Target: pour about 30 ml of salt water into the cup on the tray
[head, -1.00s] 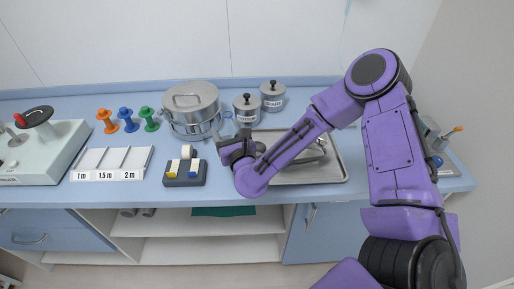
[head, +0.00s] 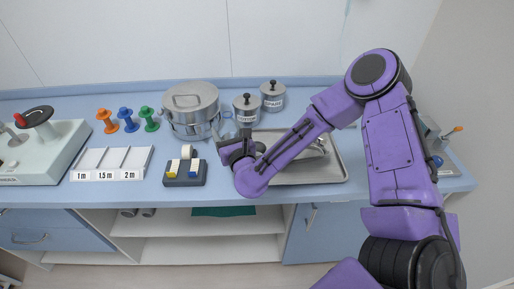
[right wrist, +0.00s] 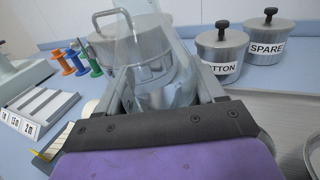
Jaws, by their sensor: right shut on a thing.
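My right gripper (head: 229,137) is shut on a clear, see-through vessel (right wrist: 150,72), in front of the steel pot and left of the tray. The right wrist view shows the vessel between the fingers, its outline faint; I cannot tell its liquid level. The steel tray (head: 300,179) lies on the counter to the right, partly covered by my right arm. A shiny metal thing (head: 322,146) shows on it behind the arm; I cannot tell whether it is the cup. My left gripper is not in view.
A lidded steel pot (head: 192,104) stands behind the gripper. Two lidded canisters, COTTON (head: 246,109) and SPARE (head: 272,96), stand behind the tray.

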